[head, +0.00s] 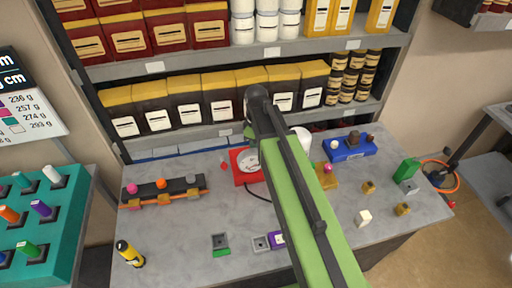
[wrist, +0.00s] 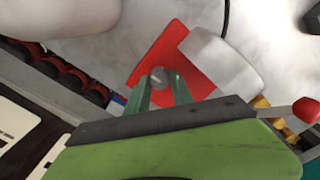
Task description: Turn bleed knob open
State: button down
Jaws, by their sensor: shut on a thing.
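The red base (head: 243,180) of the pump stands on the grey table in the head view, with a round white dial (head: 248,160) on it. My arm covers its right part and hides my gripper there. In the wrist view the red base (wrist: 158,48) lies below my gripper (wrist: 160,82). A small round grey knob (wrist: 158,76) with a pale line across its top sits between the two green fingertips. My gripper is shut on this knob. A rounded white part (wrist: 222,60) is just right of the fingers.
A white cylinder (head: 302,139) stands right of my arm. A rack with coloured knobs (head: 163,190) is on the left, a blue tray (head: 349,149) on the right. A red-tipped lever (wrist: 305,110) shows at the right in the wrist view. Shelves of boxes close off the back.

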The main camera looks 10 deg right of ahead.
dwell(0.3)
jog(key=c, duration=1.1)
grip_release()
notch_tip(320, 180, up, 17)
jog(key=p, duration=1.7)
jog(key=shift+r, duration=0.15)
